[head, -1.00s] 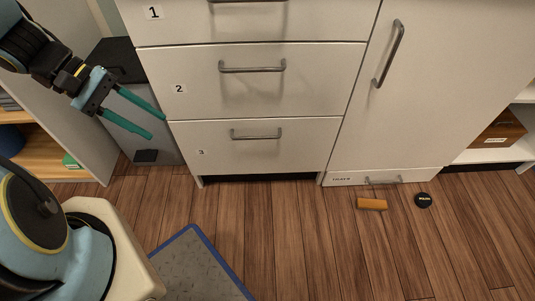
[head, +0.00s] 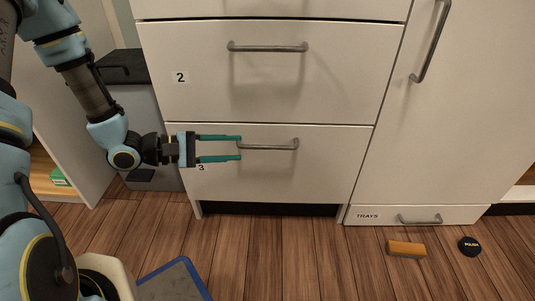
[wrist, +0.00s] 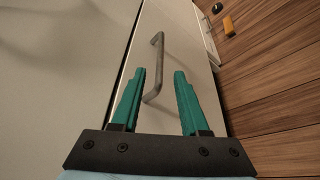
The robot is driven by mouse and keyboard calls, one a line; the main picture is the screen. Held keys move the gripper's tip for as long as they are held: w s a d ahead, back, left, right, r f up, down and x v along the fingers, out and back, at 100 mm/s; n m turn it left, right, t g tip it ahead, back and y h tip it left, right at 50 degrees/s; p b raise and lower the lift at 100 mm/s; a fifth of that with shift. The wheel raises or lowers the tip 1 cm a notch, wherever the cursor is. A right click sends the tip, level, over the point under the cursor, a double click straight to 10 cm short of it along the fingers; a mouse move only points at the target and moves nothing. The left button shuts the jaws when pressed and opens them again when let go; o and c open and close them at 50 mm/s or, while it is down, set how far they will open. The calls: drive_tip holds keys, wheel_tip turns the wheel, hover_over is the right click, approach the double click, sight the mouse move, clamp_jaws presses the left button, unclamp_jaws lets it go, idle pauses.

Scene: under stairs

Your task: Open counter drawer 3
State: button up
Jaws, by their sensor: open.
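Counter drawer 3 (head: 320,175) is the lowest white drawer front of the stack, marked with a small 3, and it is closed. Its grey bar handle (head: 268,147) runs level across the front. My gripper (head: 240,149) is open, with its two green fingers pointing right, one higher and one lower, at the left end of the handle. In the wrist view the handle (wrist: 156,70) shows between and beyond the fingertips (wrist: 160,72). I cannot tell whether the fingers touch it.
Drawer 2 (head: 350,75) is closed above. A tall cabinet door (head: 450,130) and a low drawer marked TRAYS (head: 385,214) are to the right. An orange-brown block (head: 406,249) and a black disc (head: 469,246) lie on the floor. A blue-edged mat (head: 175,280) lies in front; floor between is clear.

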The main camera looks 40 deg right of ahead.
sight(259, 148)
drive_tip(key=b+x, duration=0.2)
drive_tip(key=x, duration=0.6)
drive_tip(key=shift+s+d+f+b, duration=0.1)
drive_tip(key=shift+d+f+b, duration=0.05)
drive_tip(key=shift+d+b, duration=0.15)
drive_tip(key=shift+s+d, duration=0.25)
drive_tip(key=shift+d, duration=0.35)
drive_tip(key=shift+c, duration=0.3)
clamp_jaws()
